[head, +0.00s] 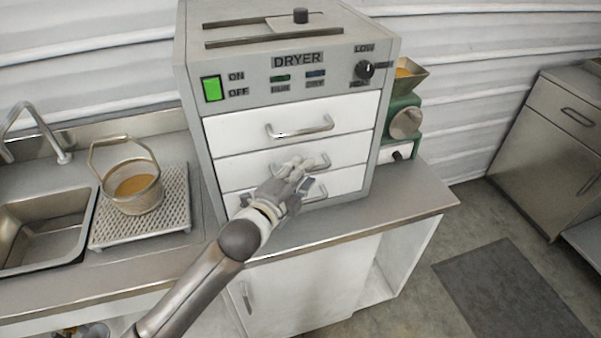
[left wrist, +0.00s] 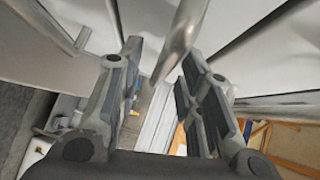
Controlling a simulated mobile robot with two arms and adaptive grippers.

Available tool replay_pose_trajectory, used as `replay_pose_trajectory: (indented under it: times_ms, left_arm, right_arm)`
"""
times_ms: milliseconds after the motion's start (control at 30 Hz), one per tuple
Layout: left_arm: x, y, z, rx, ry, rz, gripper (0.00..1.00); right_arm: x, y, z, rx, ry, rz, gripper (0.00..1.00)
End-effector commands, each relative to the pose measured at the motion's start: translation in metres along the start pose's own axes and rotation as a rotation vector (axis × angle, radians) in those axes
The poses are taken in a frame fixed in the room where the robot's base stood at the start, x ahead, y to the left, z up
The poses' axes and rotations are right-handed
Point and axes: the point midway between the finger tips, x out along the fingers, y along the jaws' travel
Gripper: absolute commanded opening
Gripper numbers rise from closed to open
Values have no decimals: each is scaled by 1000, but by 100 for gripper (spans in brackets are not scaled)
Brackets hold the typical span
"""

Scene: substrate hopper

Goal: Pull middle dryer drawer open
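The dryer (head: 188,75) stands on the counter with three white drawers, each with a metal bar handle. The middle drawer (head: 235,170) looks closed. Its handle (head: 321,164) is partly hidden behind my left gripper (head: 303,177), which is at the front of that drawer. In the left wrist view the left gripper (left wrist: 160,95) has its fingers apart, and a metal bar handle (left wrist: 181,38) comes down between them without visible contact on both sides. My right gripper is in neither view.
The top drawer (head: 235,128) and bottom drawer (head: 345,182) also look closed. A sieve basket (head: 136,188) sits on a perforated tray (head: 180,215) beside the sink (head: 40,232). A green grinder (head: 400,118) stands right of the dryer. The counter front (head: 400,203) is clear.

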Motion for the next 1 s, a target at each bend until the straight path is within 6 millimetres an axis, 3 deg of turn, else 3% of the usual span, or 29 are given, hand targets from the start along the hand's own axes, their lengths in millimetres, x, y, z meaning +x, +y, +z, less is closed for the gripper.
replay_pose_trajectory:
  times_ms: [200, 500, 1000]
  left_arm:
    - [0, 0, 0, 0, 0, 0, 34]
    - [0, 0, 0, 0, -1, 1, 0]
    - [-5, 2, -5, -1, -1, 4, 0]
  right_arm:
    - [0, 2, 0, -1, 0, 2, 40]
    - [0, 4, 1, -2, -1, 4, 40]
    - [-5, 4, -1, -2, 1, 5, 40]
